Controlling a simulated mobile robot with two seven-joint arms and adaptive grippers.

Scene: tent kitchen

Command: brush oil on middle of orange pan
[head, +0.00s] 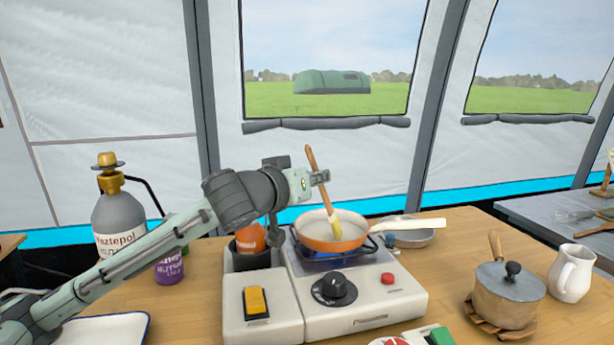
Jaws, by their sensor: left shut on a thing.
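The orange pan (309,242) with a cream handle sits on the burner of the camping stove (361,303). A brush (312,171) with a wooden handle and pale yellow bristles (335,227) is held tilted, its handle leaning up to the left. My left gripper (318,177) is shut on the brush handle above the pan. No oil can be made out in the pan. My right gripper is not in view.
A grey gas bottle (118,217) and a purple can (169,267) stand at the left. A grey pan (411,236) is behind the orange pan's handle. A lidded pot (507,298) and a white jug (571,273) stand at the right. A white tray (104,329) lies at the front left.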

